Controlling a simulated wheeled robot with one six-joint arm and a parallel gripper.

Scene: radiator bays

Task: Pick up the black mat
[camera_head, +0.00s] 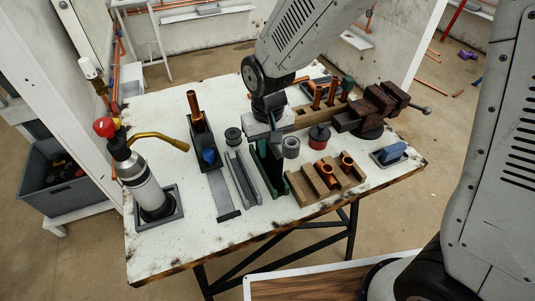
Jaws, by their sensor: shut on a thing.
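My gripper (268,150) reaches down from the top of the camera view to the middle of the white table. Its jaws are shut on a dark, almost black flat piece (264,178), which I take to be the black mat. The piece stands roughly upright between a grey channel tray and a wooden block. The jaws and wrist hide part of it, and I cannot tell whether its lower edge touches the table.
The white table (215,245) carries a gas torch (145,185) at left, a grey channel tray (243,178), a wooden block with copper fittings (322,181), a red-and-black tin (319,137), a vise (373,108) and a blue item in a tray (391,153). The table's front left is clear.

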